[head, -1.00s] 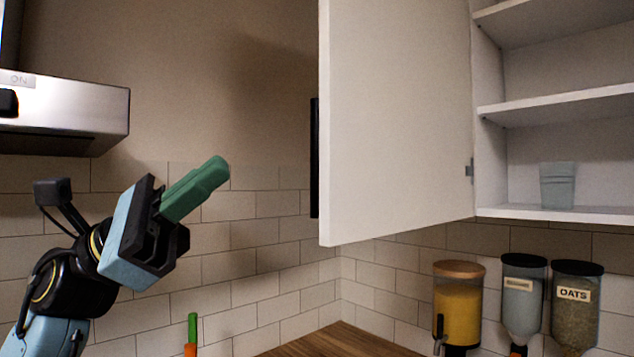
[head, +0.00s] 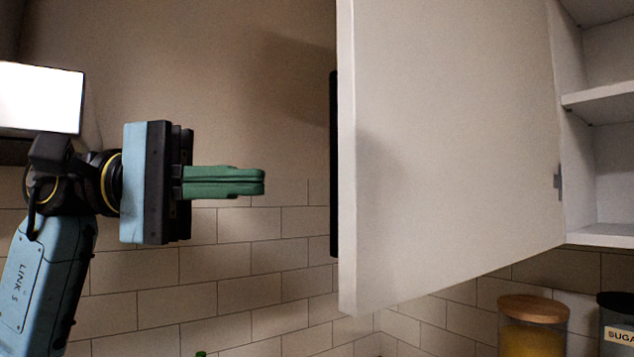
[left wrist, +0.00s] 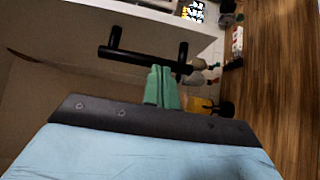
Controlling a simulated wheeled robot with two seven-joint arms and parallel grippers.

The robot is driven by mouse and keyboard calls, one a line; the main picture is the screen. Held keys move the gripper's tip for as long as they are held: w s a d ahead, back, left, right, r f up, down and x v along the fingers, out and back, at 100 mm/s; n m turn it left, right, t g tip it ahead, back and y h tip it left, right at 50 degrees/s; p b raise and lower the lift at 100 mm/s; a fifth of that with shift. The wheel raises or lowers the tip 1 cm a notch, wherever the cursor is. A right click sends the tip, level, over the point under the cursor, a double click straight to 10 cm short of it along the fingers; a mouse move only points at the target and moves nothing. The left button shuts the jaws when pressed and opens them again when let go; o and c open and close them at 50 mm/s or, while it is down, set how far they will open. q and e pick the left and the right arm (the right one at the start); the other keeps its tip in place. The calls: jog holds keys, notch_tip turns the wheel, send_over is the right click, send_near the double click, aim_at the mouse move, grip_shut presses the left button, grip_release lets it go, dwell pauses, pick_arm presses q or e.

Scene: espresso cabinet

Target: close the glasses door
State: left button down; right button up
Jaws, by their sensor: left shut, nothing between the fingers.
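The glasses door (head: 450,150) is a white cabinet door standing open, hinged at its right side to the shelf unit. Its black bar handle (head: 334,165) is on the outer face, seen edge-on in the head view. In the left wrist view the handle (left wrist: 135,58) runs across just past my fingertips. My left gripper (head: 264,182) has green fingers shut together with nothing between them, pointing right at the door. In the head view a gap shows between the fingertips and the handle. In the wrist view the fingers (left wrist: 160,87) overlap the handle's right part; contact cannot be told.
White open shelves (head: 605,100) stand right of the door. Below are a yellow-filled dispenser with a wooden lid (head: 533,325) and a dark-lidded sugar container (head: 615,325). A range hood (head: 40,98) is at the left. The tiled wall lies behind my arm.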

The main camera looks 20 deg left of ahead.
aim_at(339, 181)
pick_arm(q)
jog(key=d, duration=0.3)
jog(key=d+p, duration=0.1)
jog(key=d, duration=0.2)
jog(key=d+p, duration=0.1)
jog(key=d, duration=0.2)
jog(key=shift+w+d, duration=0.25)
jog(key=shift+d, duration=0.1)
pick_arm(e)
jog(key=shift+s+r, duration=1.2)
jog(key=shift+s, duration=0.15)
